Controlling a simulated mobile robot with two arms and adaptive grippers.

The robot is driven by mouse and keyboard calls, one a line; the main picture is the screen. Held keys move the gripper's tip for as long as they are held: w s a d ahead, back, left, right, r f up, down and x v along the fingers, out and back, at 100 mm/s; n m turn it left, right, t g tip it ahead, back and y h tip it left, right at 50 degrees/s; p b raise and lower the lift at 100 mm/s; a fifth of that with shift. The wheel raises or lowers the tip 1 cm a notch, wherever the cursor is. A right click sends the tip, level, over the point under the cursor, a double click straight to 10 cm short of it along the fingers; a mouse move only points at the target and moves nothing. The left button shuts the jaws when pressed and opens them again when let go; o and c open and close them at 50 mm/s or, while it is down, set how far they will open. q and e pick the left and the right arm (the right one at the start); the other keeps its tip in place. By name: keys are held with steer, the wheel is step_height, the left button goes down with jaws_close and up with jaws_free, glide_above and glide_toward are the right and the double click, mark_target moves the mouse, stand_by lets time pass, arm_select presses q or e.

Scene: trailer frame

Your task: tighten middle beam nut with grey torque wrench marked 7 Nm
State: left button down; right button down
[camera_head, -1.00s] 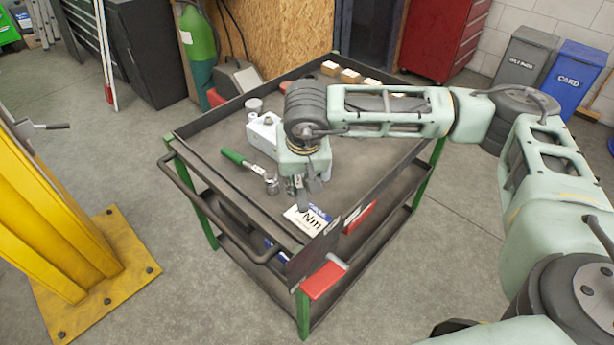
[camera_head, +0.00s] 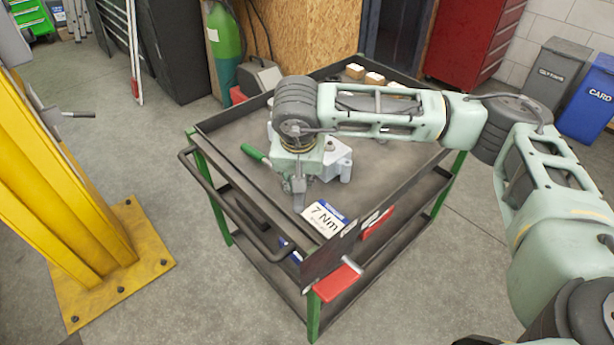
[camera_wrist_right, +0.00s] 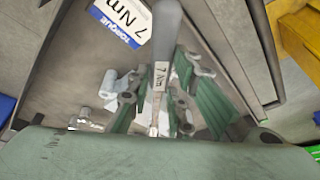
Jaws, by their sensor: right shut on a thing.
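My right gripper (camera_head: 297,180) is over the front left part of the cart's top tray. In the right wrist view its fingers (camera_wrist_right: 158,105) are shut around a grey torque wrench (camera_wrist_right: 166,40) whose label reads 7 Nm. The wrench's grey handle end also shows below the gripper in the head view (camera_head: 299,202). Its lower end is hidden behind the gripper. A white card reading 7 Nm (camera_head: 324,217) lies beside it in the tray; it also shows in the wrist view (camera_wrist_right: 120,22). The beam nut and my left gripper are not in view.
The dark cart (camera_head: 400,160) has raised rims and a push handle (camera_head: 215,205). A green-handled tool (camera_head: 255,153) and a light grey metal part (camera_head: 338,160) lie close to the gripper. A yellow post (camera_head: 70,190) stands at left, with clear floor between it and the cart.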

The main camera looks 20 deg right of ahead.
steer(key=shift+w+a+r, duration=0.1)
steer(key=shift+a+r, duration=0.05)
steer(key=w+a+m, duration=0.1)
steer(key=w+a+b, duration=0.1)
steer(key=a, duration=0.1)
steer(key=shift+a+m, duration=0.15)
steer(key=shift+m, duration=0.25)
steer(key=shift+w+a+m+h+b, duration=0.45)
steer(key=shift+w+a+m, duration=0.25)
steer(key=shift+w+a, duration=0.55)
steer(key=shift+a, duration=0.15)
